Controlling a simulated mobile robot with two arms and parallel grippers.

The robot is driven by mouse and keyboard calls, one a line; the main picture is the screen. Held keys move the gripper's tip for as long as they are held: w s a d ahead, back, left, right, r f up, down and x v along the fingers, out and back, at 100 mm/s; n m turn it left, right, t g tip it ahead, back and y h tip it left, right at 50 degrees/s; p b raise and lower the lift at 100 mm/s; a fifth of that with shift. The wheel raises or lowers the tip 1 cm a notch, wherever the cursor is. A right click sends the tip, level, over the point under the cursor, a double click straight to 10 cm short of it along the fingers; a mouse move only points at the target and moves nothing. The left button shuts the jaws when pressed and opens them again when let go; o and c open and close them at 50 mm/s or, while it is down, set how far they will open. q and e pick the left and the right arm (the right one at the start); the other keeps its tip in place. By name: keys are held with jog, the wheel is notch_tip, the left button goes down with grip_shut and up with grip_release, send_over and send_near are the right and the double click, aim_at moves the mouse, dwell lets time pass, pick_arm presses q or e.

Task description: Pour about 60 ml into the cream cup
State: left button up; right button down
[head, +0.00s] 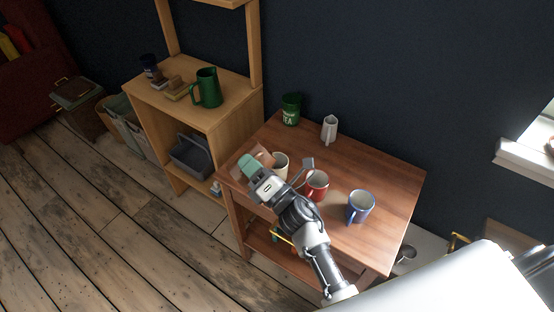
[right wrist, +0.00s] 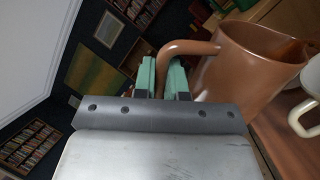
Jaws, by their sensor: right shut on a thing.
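The cream cup (head: 281,163) stands on the wooden table, partly hidden behind my right gripper. It also shows at the right edge of the right wrist view (right wrist: 302,122). My right gripper (head: 248,162) is shut on the handle of a brown jug (head: 264,155), beside the cup. In the right wrist view the green fingertips (right wrist: 164,78) close around the handle of the jug (right wrist: 250,70), whose open mouth faces right. I cannot tell the jug's exact tilt, and no stream of liquid shows. My left gripper is not in view.
A red mug (head: 317,186) and a blue mug (head: 361,207) stand to the right of the cup. A shelf with a green jug (head: 208,88) is to the left.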

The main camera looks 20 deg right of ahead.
jog(key=shift+s+r, duration=0.1)
jog(key=shift+r, duration=0.05)
jog(key=shift+s, duration=0.5)
jog(key=shift+r, duration=0.1)
jog(key=shift+d+r+m+t+p, duration=0.3)
jog(key=shift+m+t+p, duration=0.15)
jog(key=shift+m, duration=0.25)
dwell(0.7)
